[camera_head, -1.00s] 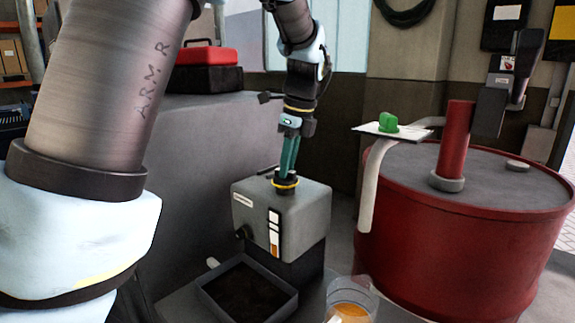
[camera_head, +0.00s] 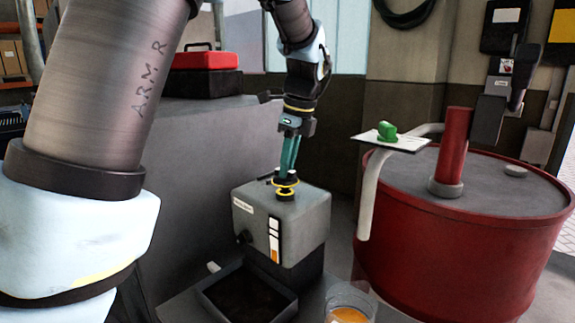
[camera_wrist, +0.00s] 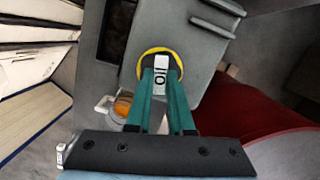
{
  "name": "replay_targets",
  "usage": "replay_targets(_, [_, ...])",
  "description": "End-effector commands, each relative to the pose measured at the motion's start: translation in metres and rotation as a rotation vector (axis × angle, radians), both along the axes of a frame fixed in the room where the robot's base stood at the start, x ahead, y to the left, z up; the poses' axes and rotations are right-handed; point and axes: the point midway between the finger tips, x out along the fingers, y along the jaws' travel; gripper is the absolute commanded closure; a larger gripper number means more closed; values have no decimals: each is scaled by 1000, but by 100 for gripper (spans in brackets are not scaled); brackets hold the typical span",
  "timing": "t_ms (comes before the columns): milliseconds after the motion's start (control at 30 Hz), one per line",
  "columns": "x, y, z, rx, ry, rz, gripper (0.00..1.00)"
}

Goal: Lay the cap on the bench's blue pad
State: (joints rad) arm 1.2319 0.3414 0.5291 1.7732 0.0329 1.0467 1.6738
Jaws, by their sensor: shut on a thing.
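The cap (camera_head: 287,178) is a small dark piece above the top of the grey tank (camera_head: 295,212). It sits just over the tank's dark neck with its yellow ring (camera_head: 286,194), and appears slightly raised. My gripper (camera_head: 286,172) points down and is shut on the cap. In the wrist view the teal fingers of my gripper (camera_wrist: 161,85) close on the cap's pale marked grip (camera_wrist: 161,71), with a yellow ring around it. The fingers hide part of the cap. The bench's blue pad is not seen in either view.
A dark drip tray (camera_head: 247,292) lies in front of the tank, with a jar of amber liquid (camera_head: 349,304) to its right. A red toolbox (camera_head: 206,60) is behind.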

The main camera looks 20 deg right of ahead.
Motion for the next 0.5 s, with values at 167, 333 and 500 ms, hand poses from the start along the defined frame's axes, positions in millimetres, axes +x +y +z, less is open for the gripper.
replay_targets(167, [0,0,5,0,0,0,100])
replay_targets(333, [0,0,14,0,0,1,100])
replay_targets(500, [0,0,31,0,0,1,100])
